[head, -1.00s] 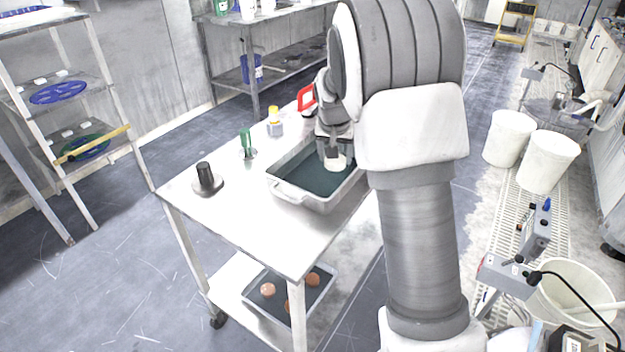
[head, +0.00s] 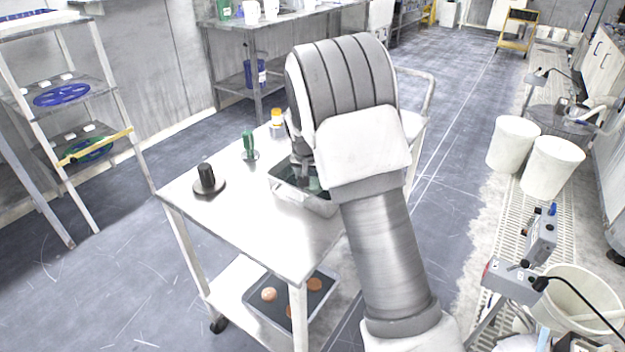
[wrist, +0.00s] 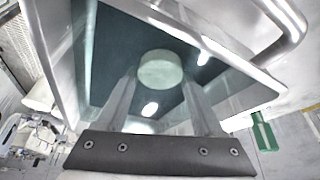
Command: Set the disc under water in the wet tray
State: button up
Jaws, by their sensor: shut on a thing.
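The disc (wrist: 160,70) is a round, pale greenish piece between my fingertips in the wrist view. My gripper (wrist: 160,80) is shut on it, over or in the wet tray (wrist: 225,60). Dark teal water (wrist: 112,55) with bright reflections lies around the disc in this view. I cannot tell whether the disc is above or below the surface. In the head view, the grey tray (head: 292,200) stands on the cart, its right part hidden by my arm. My gripper (head: 304,178) reaches down into the tray area there; the disc is hidden.
The metal cart top (head: 240,215) holds a black-knobbed round weight (head: 206,180), a green-handled tool (head: 249,146) and a yellow-capped bottle (head: 277,122). A lower tray (head: 262,303) holds several brownish discs.

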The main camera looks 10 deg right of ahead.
jog(key=shift+f, duration=0.15)
jog(key=o, duration=1.5)
jog(key=shift+c, duration=0.2)
jog(key=shift+r, duration=0.2)
jog(key=p+v, duration=0.2)
jog(key=v, duration=1)
jog(key=s+d+r+n+y, duration=0.1)
jog(key=s+r, duration=0.4)
jog(key=s, duration=0.3)
jog(key=s+d+r+n+y, duration=0.1)
jog(key=s+r, duration=0.4)
jog(key=s, duration=0.4)
jog(key=s+n+t, duration=0.1)
jog(key=s+n, duration=0.1)
jog(key=s, duration=1.4)
jog(key=shift+s+f+n, duration=0.25)
jog(key=shift+s+n, duration=0.05)
jog(key=shift+s, duration=0.05)
